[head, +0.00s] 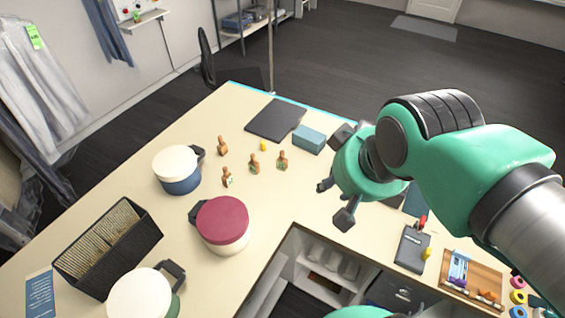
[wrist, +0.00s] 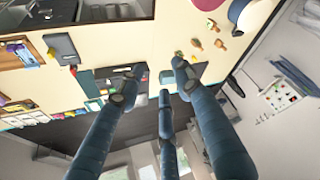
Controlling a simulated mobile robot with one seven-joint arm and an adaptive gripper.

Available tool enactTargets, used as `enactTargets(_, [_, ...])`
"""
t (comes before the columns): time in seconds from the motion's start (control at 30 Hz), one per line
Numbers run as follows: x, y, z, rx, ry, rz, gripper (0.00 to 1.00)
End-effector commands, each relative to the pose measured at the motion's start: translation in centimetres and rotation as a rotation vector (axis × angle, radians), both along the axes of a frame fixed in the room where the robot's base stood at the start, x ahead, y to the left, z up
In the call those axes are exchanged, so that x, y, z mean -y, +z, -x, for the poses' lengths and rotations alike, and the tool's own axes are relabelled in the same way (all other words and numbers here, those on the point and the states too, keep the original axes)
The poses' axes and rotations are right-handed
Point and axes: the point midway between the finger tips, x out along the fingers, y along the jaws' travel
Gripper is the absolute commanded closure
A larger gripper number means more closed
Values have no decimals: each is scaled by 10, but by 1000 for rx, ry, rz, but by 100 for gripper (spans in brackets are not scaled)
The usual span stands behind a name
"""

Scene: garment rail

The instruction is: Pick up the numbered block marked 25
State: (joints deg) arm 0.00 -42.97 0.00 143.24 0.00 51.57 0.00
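I cannot read the number 25 on anything in these frames. Several small brown wooden pieces with knob-like tops stand on the table, among them one at the back (head: 222,146), one in the middle (head: 254,164), one at the right (head: 282,160) and one in front (head: 227,177). Some have greenish marks too small to read. They also show in the wrist view (wrist: 220,44). My gripper (head: 336,198) is raised above the table, to the right of these pieces. Its fingers (wrist: 155,88) are spread apart with nothing held between them.
Lidded pots, blue (head: 180,182) and maroon-topped (head: 223,222), stand left and in front. A black file holder (head: 92,271) stands at far left.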

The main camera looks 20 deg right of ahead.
Motion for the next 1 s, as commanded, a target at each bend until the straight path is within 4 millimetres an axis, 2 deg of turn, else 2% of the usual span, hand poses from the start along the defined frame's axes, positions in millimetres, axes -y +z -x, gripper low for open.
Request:
enactTargets(0.07, [0, 0, 0, 0, 0, 0, 65])
enactTargets(0.1, [0, 0, 0, 0, 0, 0, 61])
enactTargets(0.57, [0, 3, -6, -6, 0, 0, 61])
enactTargets(0.77, [1, 9, -29, -29, 1, 2, 61])
enactTargets(1.0, [2, 18, -77, -75, 4, 5, 61])
